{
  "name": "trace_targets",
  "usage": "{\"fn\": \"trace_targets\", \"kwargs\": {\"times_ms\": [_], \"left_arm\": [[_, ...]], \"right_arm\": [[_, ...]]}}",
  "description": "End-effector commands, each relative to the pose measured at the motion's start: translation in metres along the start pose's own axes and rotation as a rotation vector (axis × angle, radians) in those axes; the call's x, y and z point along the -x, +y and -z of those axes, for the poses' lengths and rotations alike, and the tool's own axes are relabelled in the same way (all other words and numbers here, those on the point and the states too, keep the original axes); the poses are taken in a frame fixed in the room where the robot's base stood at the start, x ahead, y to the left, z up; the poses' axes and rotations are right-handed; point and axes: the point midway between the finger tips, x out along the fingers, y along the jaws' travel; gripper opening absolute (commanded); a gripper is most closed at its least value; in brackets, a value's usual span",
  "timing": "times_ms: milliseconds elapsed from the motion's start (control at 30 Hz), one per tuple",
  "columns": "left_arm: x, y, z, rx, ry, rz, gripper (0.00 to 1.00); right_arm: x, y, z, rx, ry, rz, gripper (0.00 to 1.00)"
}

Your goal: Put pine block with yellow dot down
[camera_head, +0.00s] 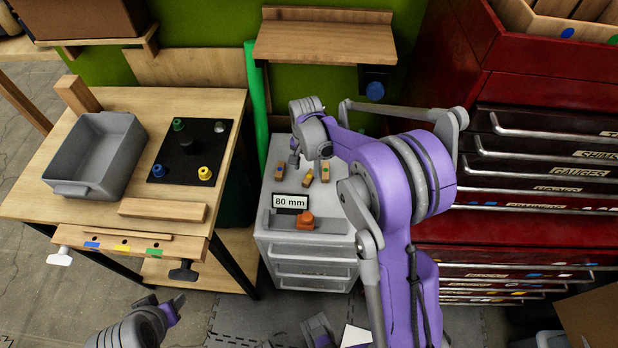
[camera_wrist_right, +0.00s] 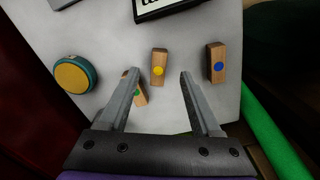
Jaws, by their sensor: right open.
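The pine block with the yellow dot (camera_head: 308,178) rests on the grey cabinet top. In the right wrist view the yellow-dot block (camera_wrist_right: 159,63) shows between the fingertips, with clear gaps on both sides. My right gripper (camera_head: 309,162) is open and empty over the cabinet top; it also shows in the wrist view (camera_wrist_right: 160,75). The block with the green dot (camera_wrist_right: 139,92) is partly hidden behind one finger. The block with the blue dot (camera_wrist_right: 217,65) lies apart, outside the other finger. My left gripper (camera_head: 174,306) is at the bottom left, its jaws unclear.
The grey cabinet (camera_head: 262,238) carries an 80 mm sign (camera_head: 290,202) and an orange piece (camera_head: 306,221). A round teal-and-yellow thing (camera_wrist_right: 76,74) is near the blocks in the wrist view. A wooden shelf (camera_head: 325,42) hangs behind; red drawers (camera_head: 545,155) stand right, a workbench (camera_head: 50,205) left.

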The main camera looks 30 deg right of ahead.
Motion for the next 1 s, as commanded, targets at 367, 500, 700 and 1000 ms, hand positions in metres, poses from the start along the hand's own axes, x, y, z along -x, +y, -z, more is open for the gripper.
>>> {"fn": "trace_targets", "kwargs": {"times_ms": [367, 500, 700, 1000], "left_arm": [[0.001, 0.0, 0.001, 0.0, 0.0, 0.0, 0.5], [0.001, 0.0, 0.001, 0.0, 0.0, 0.0, 0.5], [0.001, 0.0, 0.001, 0.0, 0.0, 0.0, 0.5], [0.001, 0.0, 0.001, 0.0, 0.0, 0.0, 0.5]], "right_arm": [[-0.046, 0.001, 0.002, 0.0, 0.001, 0.0, 0.65], [-0.054, 0.002, 0.002, 0.0, 0.001, 0.0, 0.65], [-0.055, 0.002, 0.002, 0.0, 0.001, -0.001, 0.65], [-0.054, 0.002, 0.002, 0.0, 0.001, -0.001, 0.11]]}}
